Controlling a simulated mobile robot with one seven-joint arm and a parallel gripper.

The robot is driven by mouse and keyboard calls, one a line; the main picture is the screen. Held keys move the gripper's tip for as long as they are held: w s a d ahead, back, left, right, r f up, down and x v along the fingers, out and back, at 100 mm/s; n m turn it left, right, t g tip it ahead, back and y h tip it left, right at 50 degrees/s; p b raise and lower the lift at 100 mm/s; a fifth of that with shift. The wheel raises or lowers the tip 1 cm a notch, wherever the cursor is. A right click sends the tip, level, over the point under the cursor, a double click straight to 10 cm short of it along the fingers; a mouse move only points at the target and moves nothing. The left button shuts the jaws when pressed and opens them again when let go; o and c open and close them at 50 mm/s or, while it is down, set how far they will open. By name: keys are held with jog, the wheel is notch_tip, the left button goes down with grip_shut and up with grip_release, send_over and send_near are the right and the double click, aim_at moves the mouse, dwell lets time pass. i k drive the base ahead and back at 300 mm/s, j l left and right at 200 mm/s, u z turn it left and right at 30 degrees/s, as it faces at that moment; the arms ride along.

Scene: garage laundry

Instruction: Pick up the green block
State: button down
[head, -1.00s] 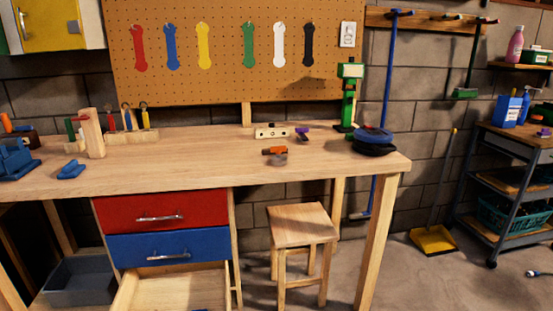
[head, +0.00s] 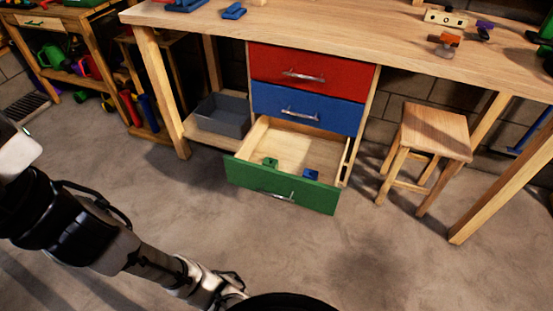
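The green block (head: 270,162) is a small piece lying inside the open bottom drawer, toward its left side. The drawer has a green front (head: 283,186) and a pale wooden inside, and is pulled out from under the workbench. A small blue block (head: 311,174) lies in the same drawer, to the right of the green one and apart from it. My arm reaches in from the left along the bottom of the head view, in front of the drawer. My gripper is not clearly visible; the arm's end is cut off at the bottom edge.
A red drawer (head: 310,72) and a blue drawer (head: 304,107) above are shut. A wooden stool (head: 430,135) stands right of the open drawer. A grey bin (head: 222,116) sits on the left shelf. The concrete floor before the drawer is clear.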

aim_at(271, 162)
jog(key=i+l+u, duration=0.15)
jog(key=i+u, duration=0.25)
jog(key=i+l+u, duration=0.25)
jog(key=i+u, duration=0.4)
jog(key=i, duration=0.45)
